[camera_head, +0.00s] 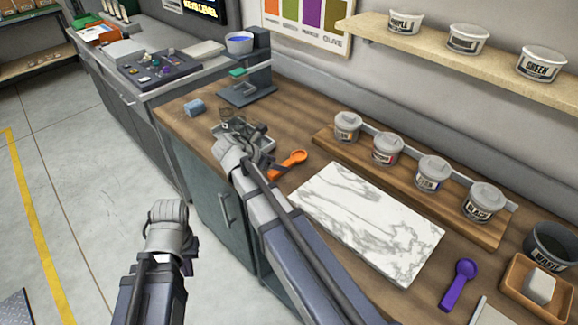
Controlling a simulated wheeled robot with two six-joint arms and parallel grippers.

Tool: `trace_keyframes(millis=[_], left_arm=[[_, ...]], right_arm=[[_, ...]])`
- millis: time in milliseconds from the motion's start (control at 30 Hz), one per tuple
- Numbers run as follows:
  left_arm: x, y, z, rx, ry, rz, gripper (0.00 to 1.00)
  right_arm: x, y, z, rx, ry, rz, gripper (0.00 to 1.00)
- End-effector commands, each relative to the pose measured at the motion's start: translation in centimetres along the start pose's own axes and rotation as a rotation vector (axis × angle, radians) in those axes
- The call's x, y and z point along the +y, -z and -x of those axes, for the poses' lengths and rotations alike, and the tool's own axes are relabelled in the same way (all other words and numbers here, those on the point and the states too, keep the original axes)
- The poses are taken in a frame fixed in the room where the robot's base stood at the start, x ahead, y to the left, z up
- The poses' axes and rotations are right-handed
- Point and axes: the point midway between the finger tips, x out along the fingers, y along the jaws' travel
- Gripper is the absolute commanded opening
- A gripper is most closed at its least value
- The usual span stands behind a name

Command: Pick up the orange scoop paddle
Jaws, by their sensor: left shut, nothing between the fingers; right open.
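The orange scoop paddle (290,162) lies on the brown wooden counter, just left of the white marble slab. Its round end points right and the other end is partly hidden by my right arm. My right gripper (236,122) is open over the counter, left of and beyond the paddle, with nothing seen held. Its fingertips are hard to make out against a grey object beneath. My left gripper (168,210) is shut and empty, low over the floor in front of the cabinets, well away from the paddle.
A marble slab (366,218), a wooden rack (325,138) with several lidded tubs, and a purple scoop (460,284) occupy the right of the counter. A shelf (500,72) hangs above.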

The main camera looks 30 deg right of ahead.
Motion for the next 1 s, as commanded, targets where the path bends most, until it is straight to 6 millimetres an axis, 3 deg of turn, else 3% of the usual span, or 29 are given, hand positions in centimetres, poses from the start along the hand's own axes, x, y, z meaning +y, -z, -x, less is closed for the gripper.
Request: trace_keyframes(millis=[233,500,1000], left_arm=[[0.3,0.2,-2.7,0.0,0.0,0.0,0.0],[0.2,0.1,-2.6,0.0,0.0,0.0,0.0],[0.2,0.2,-2.6,0.0,0.0,0.0,0.0]], right_arm=[[0.3,-0.1,-3.9,0.0,0.001,-0.002,0.65],[0.3,-0.4,-4.1,0.0,0.0,-0.001,0.65],[0.3,-0.4,-4.1,0.0,0.0,-0.001,0.1]])
